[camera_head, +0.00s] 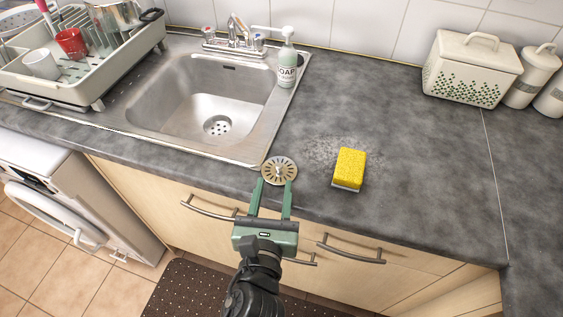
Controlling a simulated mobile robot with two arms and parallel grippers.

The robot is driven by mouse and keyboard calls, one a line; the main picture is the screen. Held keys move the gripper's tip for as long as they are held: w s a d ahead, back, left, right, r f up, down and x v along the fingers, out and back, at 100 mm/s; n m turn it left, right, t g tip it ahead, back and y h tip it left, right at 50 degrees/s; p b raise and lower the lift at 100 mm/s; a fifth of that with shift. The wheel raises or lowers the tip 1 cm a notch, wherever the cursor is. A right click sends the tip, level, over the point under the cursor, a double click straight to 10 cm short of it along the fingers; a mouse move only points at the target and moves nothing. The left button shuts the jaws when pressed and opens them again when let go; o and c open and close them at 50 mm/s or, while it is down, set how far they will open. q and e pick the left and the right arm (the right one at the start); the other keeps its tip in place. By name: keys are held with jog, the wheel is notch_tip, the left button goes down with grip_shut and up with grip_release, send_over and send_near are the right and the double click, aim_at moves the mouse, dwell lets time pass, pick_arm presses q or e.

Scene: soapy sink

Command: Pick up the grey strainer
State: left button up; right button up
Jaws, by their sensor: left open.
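The grey strainer (279,169) is a round metal disc with slots and a small knob. It lies on the dark countertop near the front edge, just right of the sink's front corner. My left gripper (274,185) is open at the counter's front edge. Its two green fingers point away from me, and their tips are at the near side of the strainer, one toward each side. I cannot tell whether they touch it. My right gripper is not in view.
A yellow sponge (349,168) lies right of the strainer. The steel sink (270,130) is to the left, with a soap bottle (287,65) at its back corner. A dish rack (85,85) stands at far left, and a white box (470,75) at back right. The counter's middle right is clear.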

aim_at(279, 168)
pick_arm(q)
jog(key=shift+x, duration=0.9)
jog(key=x, duration=0.3)
jog(key=shift+w+d+r+p, duration=0.1)
jog(key=shift+w+d+p, duration=0.1)
jog(key=shift+w+p, duration=0.15)
jog(key=shift+w, duration=0.15)
grip_shut()
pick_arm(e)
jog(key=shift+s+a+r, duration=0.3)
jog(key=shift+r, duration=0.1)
